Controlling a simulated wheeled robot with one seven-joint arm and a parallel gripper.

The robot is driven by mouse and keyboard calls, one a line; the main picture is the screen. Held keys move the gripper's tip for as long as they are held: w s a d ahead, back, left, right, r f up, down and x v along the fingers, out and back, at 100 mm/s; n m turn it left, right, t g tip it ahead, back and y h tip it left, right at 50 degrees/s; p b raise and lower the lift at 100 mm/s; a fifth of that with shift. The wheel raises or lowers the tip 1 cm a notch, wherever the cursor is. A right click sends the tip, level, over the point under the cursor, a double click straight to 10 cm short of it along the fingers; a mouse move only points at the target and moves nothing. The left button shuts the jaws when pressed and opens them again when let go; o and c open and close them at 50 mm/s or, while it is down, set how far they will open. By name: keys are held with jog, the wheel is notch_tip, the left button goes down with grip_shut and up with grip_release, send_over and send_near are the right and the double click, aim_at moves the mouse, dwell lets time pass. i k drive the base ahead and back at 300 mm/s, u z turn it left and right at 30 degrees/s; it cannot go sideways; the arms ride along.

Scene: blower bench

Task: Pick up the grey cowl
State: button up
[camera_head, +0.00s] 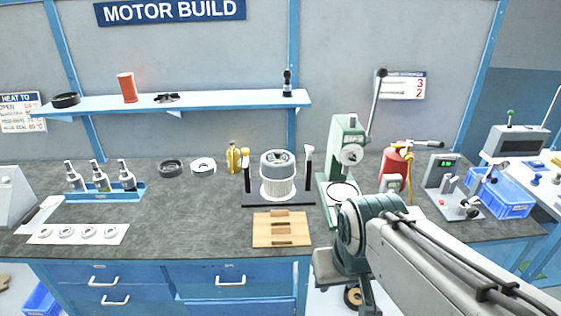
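A grey domed cap (277,157), which looks like the grey cowl, sits on top of a pale ribbed cylinder (278,185) at the middle of the bench. The cylinder stands upright on a black base plate (250,199), between two black posts with light tops. I cannot tell how the cap is joined to the cylinder. My arm reaches in from the lower right, and its bent joint is in front of the bench edge, right of and nearer than the cap. My gripper's fingers do not show. Nothing of my arm touches the cap.
A wooden block (268,229) lies before the base plate. A green lever press (348,155) stands to the right, with a red canister (394,168) beyond it. A yellow bottle (233,158) and two rings are left of the cap. A shelf (215,102) runs above.

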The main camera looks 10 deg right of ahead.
aim_at(271, 171)
jog(key=z, duration=0.25)
jog(key=i, duration=1.05)
jog(key=u, duration=0.5)
